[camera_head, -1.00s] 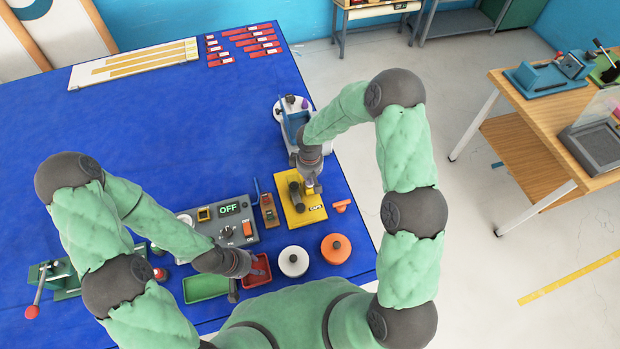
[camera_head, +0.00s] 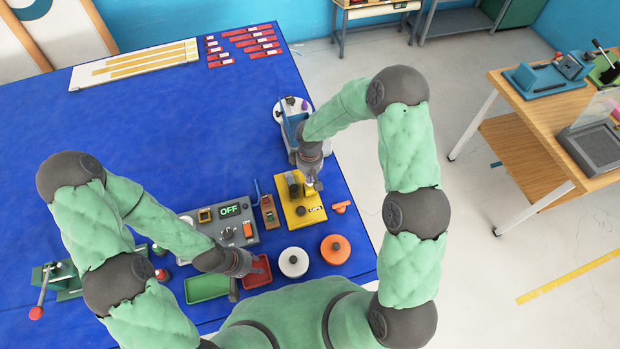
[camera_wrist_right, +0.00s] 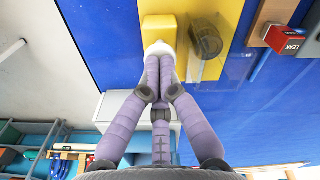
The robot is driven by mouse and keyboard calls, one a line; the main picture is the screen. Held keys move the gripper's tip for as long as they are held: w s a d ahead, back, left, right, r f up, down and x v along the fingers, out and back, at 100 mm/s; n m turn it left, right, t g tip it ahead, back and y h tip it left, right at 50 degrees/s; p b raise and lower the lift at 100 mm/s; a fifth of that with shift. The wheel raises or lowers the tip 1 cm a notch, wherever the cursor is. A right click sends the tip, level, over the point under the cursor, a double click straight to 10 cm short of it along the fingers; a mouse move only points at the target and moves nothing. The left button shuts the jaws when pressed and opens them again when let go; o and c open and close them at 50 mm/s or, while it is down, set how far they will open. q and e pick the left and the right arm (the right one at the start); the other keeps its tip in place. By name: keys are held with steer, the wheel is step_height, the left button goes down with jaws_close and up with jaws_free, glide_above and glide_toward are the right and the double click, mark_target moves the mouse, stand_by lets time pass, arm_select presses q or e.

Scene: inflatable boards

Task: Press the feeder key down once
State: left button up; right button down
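The yellow feeder (camera_head: 304,216), with a dark cylinder and a label that seems to read CAPS, sits on the blue mat near its right edge. In the right wrist view its yellow plate (camera_wrist_right: 224,20), a raised yellow block (camera_wrist_right: 158,30) and the dark cylinder (camera_wrist_right: 206,40) show. I cannot tell for sure which part is the key. My right gripper (camera_head: 314,184) is at the feeder's far right side. Its fingers (camera_wrist_right: 158,54) are together, with pale tips at the block's edge; contact is unclear. My left gripper (camera_head: 234,290) hangs between the green and red trays; its fingers are unclear.
A grey control box (camera_head: 232,228) reading OFF stands left of the feeder. A blue and white device (camera_head: 291,115) is behind it. White (camera_head: 293,262) and orange (camera_head: 335,249) round containers, a green tray (camera_head: 203,289) and a red tray (camera_head: 262,272) are in front.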

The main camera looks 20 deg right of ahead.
arm_select(q)
steer(key=shift+r+p, duration=1.7)
steer(key=shift+r, duration=0.1)
arm_select(e)
steer(key=shift+r, duration=3.1)
steer(key=shift+f, duration=0.1)
